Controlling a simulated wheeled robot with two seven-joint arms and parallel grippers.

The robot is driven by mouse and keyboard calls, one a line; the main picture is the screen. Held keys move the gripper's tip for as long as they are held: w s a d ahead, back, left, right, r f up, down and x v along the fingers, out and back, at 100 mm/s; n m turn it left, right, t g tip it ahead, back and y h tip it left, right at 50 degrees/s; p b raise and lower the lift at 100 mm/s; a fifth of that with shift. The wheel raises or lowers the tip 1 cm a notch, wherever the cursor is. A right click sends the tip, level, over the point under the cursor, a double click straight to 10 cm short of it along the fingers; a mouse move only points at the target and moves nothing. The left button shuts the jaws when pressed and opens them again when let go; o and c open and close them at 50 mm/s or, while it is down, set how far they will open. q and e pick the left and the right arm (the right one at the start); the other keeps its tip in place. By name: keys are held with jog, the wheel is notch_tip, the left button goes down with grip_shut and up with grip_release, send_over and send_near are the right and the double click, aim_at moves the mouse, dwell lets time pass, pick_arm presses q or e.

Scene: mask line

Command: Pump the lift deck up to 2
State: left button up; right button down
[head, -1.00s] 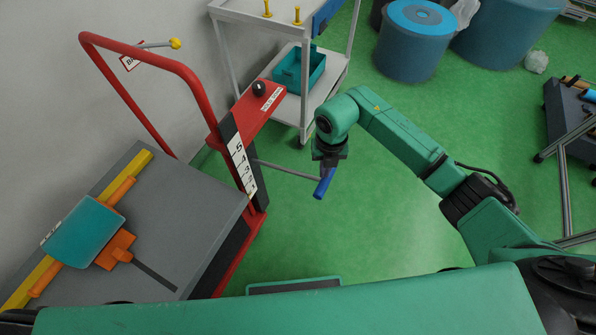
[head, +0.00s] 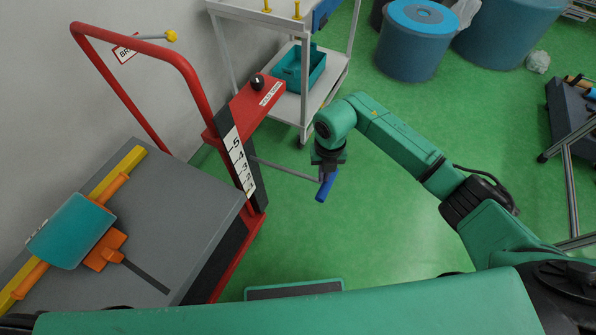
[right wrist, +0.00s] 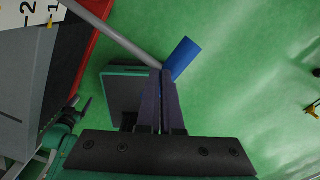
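The lift cart has a grey deck (head: 180,200) and a red frame (head: 226,120) with a white number scale (head: 238,160). In the right wrist view, the scale (right wrist: 28,12) shows 2 and 1, with a small yellow mark near the 1. A grey pump lever (head: 288,169) slants out from the frame to a blue grip (head: 327,187); the grip also shows in the right wrist view (right wrist: 184,57). My right gripper (head: 325,172) is at the grip, its fingers close together and apparently shut on it; they hide part of it. My left gripper is not in view.
A teal roll with orange ends (head: 72,231) lies on the deck. A white trolley (head: 322,95) with a teal bin stands behind the cart. Blue drums (head: 414,45) are at the back. A dark bench (head: 570,120) is at right.

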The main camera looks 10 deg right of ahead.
notch_tip(320, 180, down, 10)
jog(key=b, duration=0.8)
jog(key=shift+w+a+f, duration=0.15)
jog(key=shift+a, duration=0.15)
dwell(0.4)
jog(key=r+p, duration=0.4)
jog(key=r, duration=0.1)
jog(key=r+p, duration=0.4)
jog(key=d+r+p, duration=0.1)
jog(key=r+p, duration=0.3)
jog(key=r, duration=0.1)
jog(key=shift+s+r, duration=0.25)
jog(key=shift+r, duration=0.05)
jog(key=shift+a, duration=0.1)
jog(key=f+b, duration=0.3)
jog(key=f, duration=0.1)
jog(key=f+b, duration=0.4)
jog(key=shift+w+a+f, duration=0.1)
jog(key=shift+w+a, duration=0.05)
jog(key=shift+a, duration=0.05)
dwell(0.4)
